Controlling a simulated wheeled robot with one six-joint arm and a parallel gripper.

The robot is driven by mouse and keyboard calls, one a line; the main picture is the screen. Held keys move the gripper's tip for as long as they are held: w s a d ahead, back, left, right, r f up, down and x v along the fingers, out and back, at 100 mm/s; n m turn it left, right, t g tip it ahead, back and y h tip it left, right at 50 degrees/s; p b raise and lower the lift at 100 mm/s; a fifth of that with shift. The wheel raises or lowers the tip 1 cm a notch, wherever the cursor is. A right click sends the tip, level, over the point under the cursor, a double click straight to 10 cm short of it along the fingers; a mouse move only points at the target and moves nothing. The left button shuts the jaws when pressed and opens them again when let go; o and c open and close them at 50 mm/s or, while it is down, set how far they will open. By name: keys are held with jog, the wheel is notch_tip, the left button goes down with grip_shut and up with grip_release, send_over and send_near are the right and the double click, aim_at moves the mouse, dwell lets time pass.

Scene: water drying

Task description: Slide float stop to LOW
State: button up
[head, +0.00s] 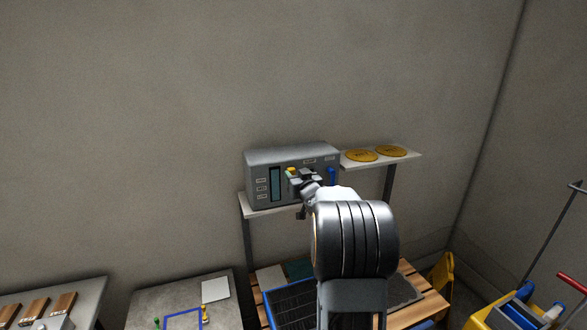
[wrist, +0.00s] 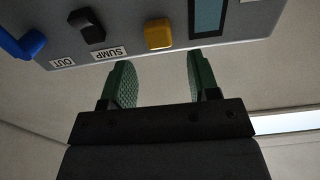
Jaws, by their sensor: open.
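A grey control box (head: 291,157) stands on a wall shelf. Its front has a tall teal window (head: 275,184), also in the wrist view (wrist: 208,17), and a yellow block (head: 291,171) beside it, probably the float stop. In the wrist view the yellow block (wrist: 158,33) lies beyond and between my fingertips. My gripper (wrist: 160,58) is open, its two green fingers apart and empty, not visibly touching the block. In the head view my gripper (head: 295,184) is in front of the box and hides part of its face. Small labels left of the window are unreadable.
A slatted wooden table (head: 423,308) stands below.

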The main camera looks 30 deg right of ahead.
aim_at(292, 170)
jog(key=shift+p+x, duration=0.45)
jog(key=shift+x, duration=1.5)
jog(key=shift+c, duration=0.3)
grip_shut()
